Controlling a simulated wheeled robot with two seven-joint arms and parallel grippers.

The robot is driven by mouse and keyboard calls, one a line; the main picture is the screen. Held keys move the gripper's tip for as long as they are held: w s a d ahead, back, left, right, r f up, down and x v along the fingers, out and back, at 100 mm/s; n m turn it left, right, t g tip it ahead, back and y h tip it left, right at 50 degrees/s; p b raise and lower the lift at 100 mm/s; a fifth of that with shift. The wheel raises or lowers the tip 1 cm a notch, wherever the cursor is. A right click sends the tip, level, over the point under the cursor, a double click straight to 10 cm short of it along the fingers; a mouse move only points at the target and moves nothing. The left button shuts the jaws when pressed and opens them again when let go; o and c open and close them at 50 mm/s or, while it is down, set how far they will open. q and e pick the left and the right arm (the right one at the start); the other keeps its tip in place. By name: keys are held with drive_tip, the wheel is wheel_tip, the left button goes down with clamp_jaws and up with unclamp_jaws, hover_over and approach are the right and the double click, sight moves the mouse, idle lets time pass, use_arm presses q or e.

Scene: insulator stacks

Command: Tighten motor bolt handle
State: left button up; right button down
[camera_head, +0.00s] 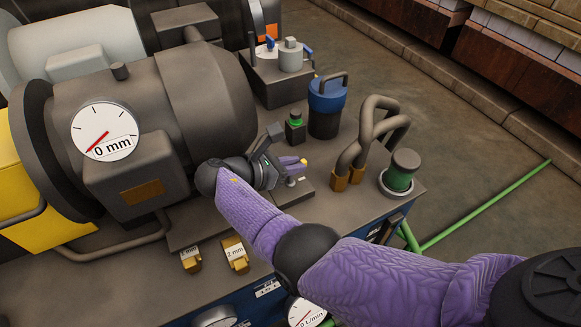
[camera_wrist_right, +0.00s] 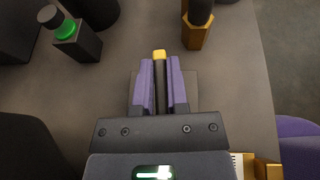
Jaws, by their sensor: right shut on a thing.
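The large grey motor (camera_head: 190,95) fills the left of the head view, with a dial (camera_head: 104,132) reading 0 mm on its side. My right gripper (camera_head: 296,165) is at the motor's foot plate (camera_head: 292,193). In the right wrist view its purple fingers (camera_wrist_right: 160,85) are shut on a dark bolt handle with a yellow tip (camera_wrist_right: 159,54). The yellow tip sticks out just past the fingertips. The lower part of the handle and the bolt are hidden by the gripper. My left gripper is not in view.
Brass blocks (camera_head: 236,255) labelled in mm lie at the bench's front edge. A green-topped button box (camera_head: 295,127), a blue canister (camera_head: 326,105), bent grey pipes (camera_head: 370,140) and a green-based cylinder (camera_head: 400,172) stand close to the right gripper.

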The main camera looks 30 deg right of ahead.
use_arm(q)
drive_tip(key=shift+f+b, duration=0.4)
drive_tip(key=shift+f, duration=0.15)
use_arm(e)
drive_tip(key=shift+f+m+g, duration=0.15)
drive_tip(key=shift+m+g, duration=0.35)
drive_tip(key=shift+g, duration=0.1)
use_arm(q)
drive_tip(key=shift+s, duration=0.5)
use_arm(e)
drive_tip(key=shift+s, duration=0.1)
drive_tip(key=c, duration=0.6)
unclamp_jaws()
drive_tip(key=shift+c, duration=0.2)
drive_tip(key=shift+r, duration=0.4)
use_arm(q)
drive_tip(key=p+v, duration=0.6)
drive_tip(key=p, duration=0.1)
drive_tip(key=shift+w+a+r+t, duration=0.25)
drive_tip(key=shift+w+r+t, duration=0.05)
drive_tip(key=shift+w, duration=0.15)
use_arm(e)
wheel_tip(320, 180, up, 9)
drive_tip(key=shift+r, duration=0.15)
